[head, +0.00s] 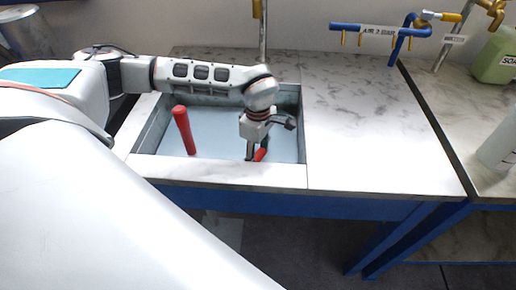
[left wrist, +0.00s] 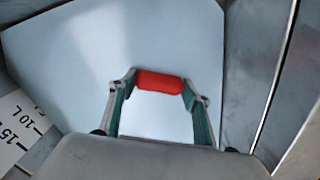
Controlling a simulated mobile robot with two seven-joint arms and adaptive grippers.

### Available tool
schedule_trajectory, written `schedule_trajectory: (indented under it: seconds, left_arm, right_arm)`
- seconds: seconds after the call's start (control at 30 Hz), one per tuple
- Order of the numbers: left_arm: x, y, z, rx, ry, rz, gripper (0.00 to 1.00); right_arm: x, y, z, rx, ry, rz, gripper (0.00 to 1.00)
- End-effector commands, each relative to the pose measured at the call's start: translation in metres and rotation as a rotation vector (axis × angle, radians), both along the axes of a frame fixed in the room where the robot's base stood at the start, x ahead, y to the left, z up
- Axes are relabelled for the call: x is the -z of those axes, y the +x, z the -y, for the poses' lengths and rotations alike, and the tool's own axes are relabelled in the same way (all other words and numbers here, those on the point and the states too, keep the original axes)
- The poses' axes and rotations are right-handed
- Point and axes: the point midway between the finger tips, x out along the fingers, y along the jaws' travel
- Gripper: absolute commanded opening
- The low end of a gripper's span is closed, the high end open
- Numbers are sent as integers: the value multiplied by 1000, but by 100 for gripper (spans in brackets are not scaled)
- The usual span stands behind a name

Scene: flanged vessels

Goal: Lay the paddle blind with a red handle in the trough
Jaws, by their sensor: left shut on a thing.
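The trough (head: 222,171) is a pale-floored basin sunk in the marble counter. My left gripper (head: 255,156) reaches down into it, near its right side. It is shut on the red handle (head: 261,155) of the paddle blind. In the left wrist view the red handle (left wrist: 160,81) lies crosswise between the fingertips of my left gripper (left wrist: 160,88). I cannot make out the blind's plate clearly. My right gripper is not in view.
A second red rod (head: 184,130) stands slightly tilted in the left part of the trough. A scale label (left wrist: 18,130) shows at left in the wrist view. The counter (head: 365,140) right of the trough is clear. A blue pipe (head: 365,29) with taps is behind.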

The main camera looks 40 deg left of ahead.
Motion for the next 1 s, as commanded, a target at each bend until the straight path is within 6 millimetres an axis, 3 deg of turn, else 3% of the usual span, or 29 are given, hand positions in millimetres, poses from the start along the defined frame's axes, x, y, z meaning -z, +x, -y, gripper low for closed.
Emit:
schedule_trajectory:
  seconds: [1.0]
  left_arm:
    - [2, 1, 0, 0, -1, 4, 7]
  right_arm:
    - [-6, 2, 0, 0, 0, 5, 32]
